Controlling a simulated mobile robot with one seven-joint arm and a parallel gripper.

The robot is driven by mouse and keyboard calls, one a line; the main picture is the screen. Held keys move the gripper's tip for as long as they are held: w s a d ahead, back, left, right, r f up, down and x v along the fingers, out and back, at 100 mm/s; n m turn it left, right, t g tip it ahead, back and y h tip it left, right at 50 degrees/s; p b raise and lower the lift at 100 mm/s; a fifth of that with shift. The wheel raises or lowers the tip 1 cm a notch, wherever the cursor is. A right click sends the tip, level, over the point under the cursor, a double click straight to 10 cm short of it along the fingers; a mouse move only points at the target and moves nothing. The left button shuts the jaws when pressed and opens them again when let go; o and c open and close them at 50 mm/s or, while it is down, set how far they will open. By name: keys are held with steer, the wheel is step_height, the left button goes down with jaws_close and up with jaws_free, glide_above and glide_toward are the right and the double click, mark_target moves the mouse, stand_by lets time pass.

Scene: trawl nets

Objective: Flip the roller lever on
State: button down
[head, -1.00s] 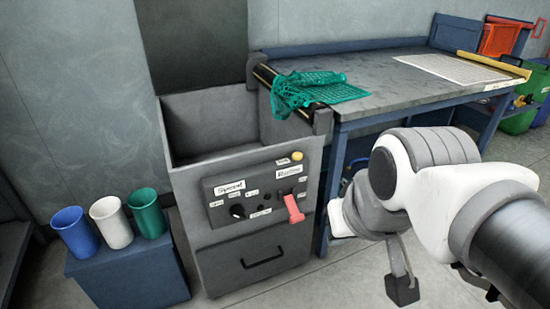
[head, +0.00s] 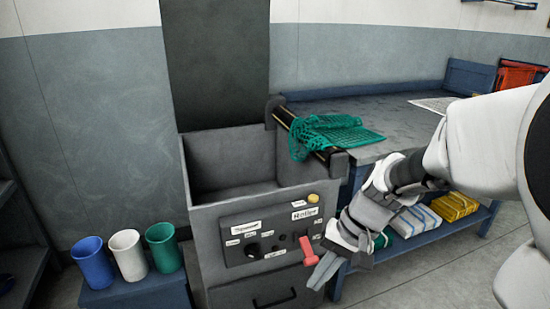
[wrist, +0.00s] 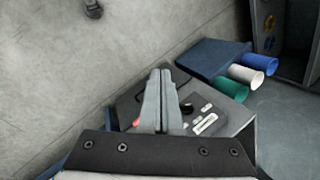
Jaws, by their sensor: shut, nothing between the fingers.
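The roller lever (head: 308,250) is a red handle at the right side of the dark control panel (head: 236,254), under a label that seems to read "Roller". Its handle points downward. My gripper (head: 318,280) is shut and empty, with its fingertips just below and right of the lever in the head view. I cannot tell whether they touch it. In the wrist view the shut fingers (wrist: 161,75) reach over the panel, and a small red part of the lever (wrist: 136,122) shows left of them. The fingers hide some of the panel.
The panel also has a dark knob (head: 252,249) and a yellow button (head: 313,198). A green net (head: 325,135) drapes over the roller at the table's edge (head: 400,118). Blue (head: 92,262), white (head: 128,255) and green (head: 163,247) cups stand at the left.

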steer(key=w+a+f+m+y+p, duration=0.15)
steer(key=w+f+m+y, duration=0.25)
steer(key=w+f+y, duration=0.4)
steer(key=m+t+h+p, duration=0.45)
steer(key=m+t, duration=1.45)
steer(key=m, duration=0.5)
glide_toward(308, 251)
step_height(308, 251, down, 7)
steer(key=s, duration=0.2)
steer(key=shift+a+f+m+h+b, duration=0.35)
steer(key=shift+f+h, duration=0.2)
steer(key=shift+h, duration=0.5)
steer(key=shift+w, duration=0.1)
steer(key=b+x, duration=0.4)
steer(key=x, duration=0.6)
steer(key=shift+s+d+r+p, duration=0.15)
steer(key=shift+s+r, duration=0.2)
steer(key=shift+r, duration=0.25)
steer(key=shift+s+d+r+p, duration=0.1)
steer(key=shift+s+r, duration=0.25)
steer(key=shift+r, duration=0.25)
steer(key=shift+s+d+r+p, duration=0.15)
steer(key=shift+s+r, duration=0.2)
steer(key=shift+r, duration=0.25)
